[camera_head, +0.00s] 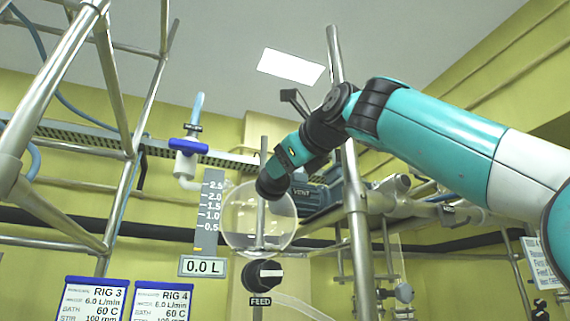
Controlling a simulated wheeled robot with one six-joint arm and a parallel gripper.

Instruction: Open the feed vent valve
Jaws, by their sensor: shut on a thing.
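My arm comes in from the right and its wrist ends in front of the feed vessel (240,228), a clear round glass globe. My gripper (318,196) is partly hidden behind my wrist and a steel post. It is shut at the vent valve, beside a small label reading VENT (302,192). The fingertips and most of the valve handle are hidden, so I cannot tell the handle's angle. Below the globe is a black knob (263,275) with a white mark and a FEED label (260,300).
A steel post (356,225) stands close to my wrist. A blue-handled valve (188,146) is on the left. A level scale (209,212) has a display (202,266) reading 0.0 L. RIG 3 (95,300) and RIG 4 (161,303) signs are lower left. Steel frames (106,80) flank the left.

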